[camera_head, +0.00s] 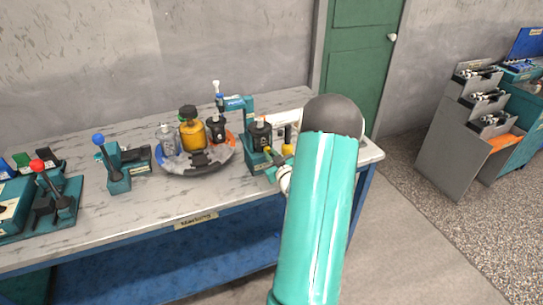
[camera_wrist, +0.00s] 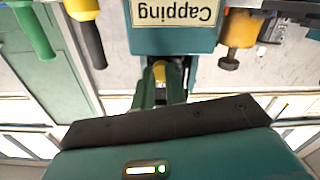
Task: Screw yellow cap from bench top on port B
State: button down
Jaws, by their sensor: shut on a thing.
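My gripper (camera_wrist: 160,88) is shut on the yellow cap (camera_wrist: 159,70), which shows between the green fingertips in the wrist view. The cap is close to the teal capping station (camera_wrist: 172,40), whose label "Capping" appears upside down. In the head view my gripper (camera_head: 272,171) is at the front of this station, low beside the dark cylindrical body (camera_head: 260,135) standing on it. A yellow piece (camera_head: 287,149) shows just right of that body; I cannot tell if it is the held cap. Port B cannot be made out, and my arm hides the bench's right part.
Left of the station, a dark tray (camera_head: 185,168) holds a yellow bottle (camera_head: 192,134) and other containers. Teal fixtures with a blue-knobbed lever (camera_head: 98,138) and a red-knobbed lever (camera_head: 37,165) stand farther left. The marble bench top (camera_head: 130,215) is clear along its front.

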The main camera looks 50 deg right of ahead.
jog(key=shift+s+f+m, duration=0.1)
jog(key=shift+f+m, duration=0.05)
jog(key=shift+m, duration=0.85)
jog(key=c, duration=1.6)
grip_release()
jog(key=shift+o, duration=0.4)
jog(key=shift+w+r, duration=0.25)
jog(key=n, duration=0.7)
jog(key=shift+n, duration=0.3)
jog(key=shift+s, duration=0.1)
